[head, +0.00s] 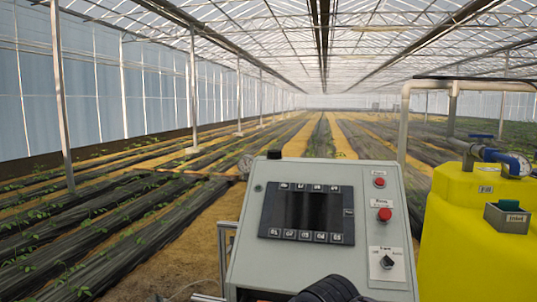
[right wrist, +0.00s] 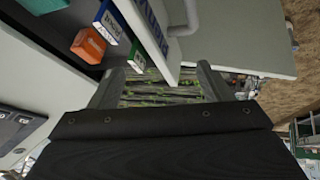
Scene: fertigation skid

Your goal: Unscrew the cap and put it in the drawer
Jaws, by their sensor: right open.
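My right gripper (right wrist: 162,70) is open in the right wrist view, its two grey fingers spread apart with nothing held between them. The edge of a pale panel (right wrist: 150,38) shows in the gap near the fingertips, and I cannot tell whether they touch. Left of it is a dark recess with an orange labelled block (right wrist: 90,46), a green labelled one (right wrist: 113,27) and a blue-edged one (right wrist: 137,58). I cannot tell whether this is the drawer. No cap can be made out for certain in either view. My left gripper is in neither view.
In the head view a grey control panel (head: 240,262) with a dark screen and red buttons stands in front. A yellow tank (head: 470,250) with pipes, a gauge and a grey box (head: 495,222) stands at right.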

